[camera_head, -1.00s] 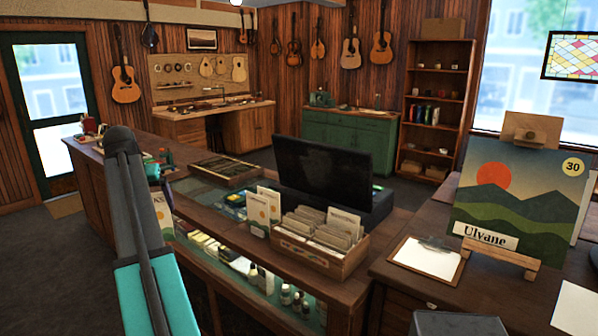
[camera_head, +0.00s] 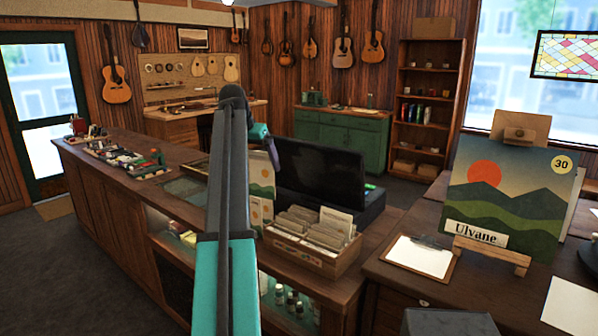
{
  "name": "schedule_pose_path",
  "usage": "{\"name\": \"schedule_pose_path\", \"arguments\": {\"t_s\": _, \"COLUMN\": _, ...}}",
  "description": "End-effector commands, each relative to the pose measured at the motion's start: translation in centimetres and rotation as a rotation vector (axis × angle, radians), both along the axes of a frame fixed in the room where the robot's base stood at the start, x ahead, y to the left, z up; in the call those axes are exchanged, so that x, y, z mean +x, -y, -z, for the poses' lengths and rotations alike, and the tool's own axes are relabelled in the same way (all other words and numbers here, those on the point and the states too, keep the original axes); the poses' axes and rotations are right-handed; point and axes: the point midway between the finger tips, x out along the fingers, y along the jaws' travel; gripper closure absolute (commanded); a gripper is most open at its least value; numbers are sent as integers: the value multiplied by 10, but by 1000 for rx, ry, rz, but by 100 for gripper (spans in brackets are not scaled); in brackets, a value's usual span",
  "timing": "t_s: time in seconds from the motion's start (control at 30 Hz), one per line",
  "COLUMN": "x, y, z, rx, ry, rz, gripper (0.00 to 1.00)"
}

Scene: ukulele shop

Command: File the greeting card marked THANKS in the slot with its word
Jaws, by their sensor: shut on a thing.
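My gripper (camera_head: 274,160) is small in view past the end of my raised arm. It is shut on a pale greeting card with green hills (camera_head: 261,172), just left of the black monitor. The card's word cannot be read, and my arm hides part of its left side. The wooden card box (camera_head: 303,259) stands on the counter, right of and below my gripper. It holds several rows of upright cards and dividers; the slot words are too small to read. The held card is apart from the box's rows.
The black monitor (camera_head: 318,172) stands close behind the box. A clipboard (camera_head: 421,255) and an easel picture (camera_head: 510,205) are to the right. A filled tray (camera_head: 128,158) lies on the far-left counter.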

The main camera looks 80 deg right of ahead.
Motion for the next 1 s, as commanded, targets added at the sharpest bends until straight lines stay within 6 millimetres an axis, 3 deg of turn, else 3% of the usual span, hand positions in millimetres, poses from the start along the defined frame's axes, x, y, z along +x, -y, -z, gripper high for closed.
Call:
{"name": "schedule_pose_path", "arguments": {"t_s": 0.03, "x": -21, "y": 8, "z": 0, "rx": -3, "ry": 1, "rz": 35, "gripper": 28}}
{"name": "schedule_pose_path", "arguments": {"t_s": 0.2, "x": -80, "y": 24, "z": 15, "rx": -9, "ry": 1, "rz": 138, "gripper": 28}}
{"name": "schedule_pose_path", "arguments": {"t_s": 0.4, "x": -122, "y": 32, "z": 32, "rx": -16, "ry": 2, "rz": 210, "gripper": 28}}
{"name": "schedule_pose_path", "arguments": {"t_s": 0.57, "x": -132, "y": 34, "z": 37, "rx": -20, "ry": 3, "rz": 228, "gripper": 28}}
{"name": "schedule_pose_path", "arguments": {"t_s": 1.0, "x": -133, "y": 34, "z": 38, "rx": -19, "ry": 3, "rz": 228, "gripper": 28}}
